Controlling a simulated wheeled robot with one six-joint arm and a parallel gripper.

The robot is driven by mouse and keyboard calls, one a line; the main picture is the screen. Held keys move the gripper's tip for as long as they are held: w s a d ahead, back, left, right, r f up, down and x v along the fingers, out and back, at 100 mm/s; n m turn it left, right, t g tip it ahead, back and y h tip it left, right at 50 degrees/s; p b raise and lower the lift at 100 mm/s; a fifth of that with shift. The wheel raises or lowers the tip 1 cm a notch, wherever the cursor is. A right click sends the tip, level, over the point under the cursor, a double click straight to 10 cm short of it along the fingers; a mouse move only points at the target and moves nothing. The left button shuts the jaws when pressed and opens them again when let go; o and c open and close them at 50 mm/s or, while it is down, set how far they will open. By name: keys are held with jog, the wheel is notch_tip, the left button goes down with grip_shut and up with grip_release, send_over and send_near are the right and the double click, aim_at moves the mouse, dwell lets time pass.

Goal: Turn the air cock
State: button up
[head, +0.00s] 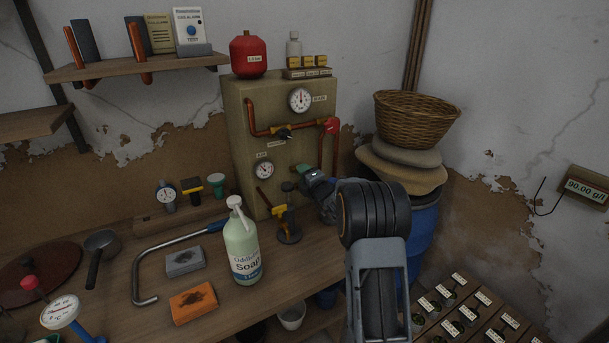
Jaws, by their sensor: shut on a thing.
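A tan panel (240,123) stands on the bench with copper pipes and two round gauges. The lower gauge (264,171) sits under a small label that seems to read AIR. My gripper (304,172) reaches in from the right at the lower part of the panel, right of this gauge. It is shut on a small green handle (300,168), which seems to be the air cock. Only a bit of the green shows; the jaws and wrist hide the rest, so I cannot tell how far it is turned.
A upper gauge (300,99) and a red valve handle (331,126) sit higher on the panel. A blue barrel (424,226) under sacks and a basket (417,119) is at right.

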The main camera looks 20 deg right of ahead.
jog(key=shift+m, duration=0.3)
dwell(0.4)
jog(key=o, duration=0.9)
jog(key=s, duration=0.4)
jog(key=s+d+b, duration=0.1)
jog(key=s, duration=0.4)
jog(key=s+b, duration=0.1)
jog(key=s, duration=0.3)
jog(key=shift+s+d, duration=0.25)
jog(key=shift+s, duration=0.15)
